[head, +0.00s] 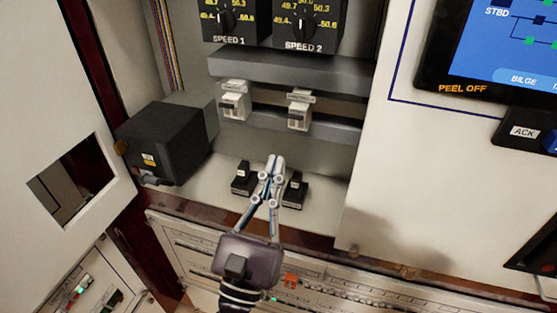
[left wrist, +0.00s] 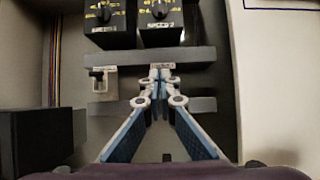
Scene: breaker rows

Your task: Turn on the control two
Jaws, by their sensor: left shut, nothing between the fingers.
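Two small white breakers sit on a grey rail inside the open cabinet, the left one (head: 234,103) and the right one (head: 299,112). Each has a small label above it, too small to read, so I cannot tell for sure which is control two. My left gripper (head: 274,160) is shut and empty, below the two breakers in the head view, with a visible gap to them. In the left wrist view its fingertips (left wrist: 158,74) cover most of the right breaker, while the left breaker (left wrist: 98,80) shows clear. My right gripper is out of view.
SPEED 1 (head: 228,22) and SPEED 2 (head: 306,25) dials are above a grey ledge (head: 290,72). A black box (head: 160,143) stands at left. Two small black switches (head: 243,178) (head: 295,190) flank my gripper. A white panel with a screen (head: 510,40) is at right.

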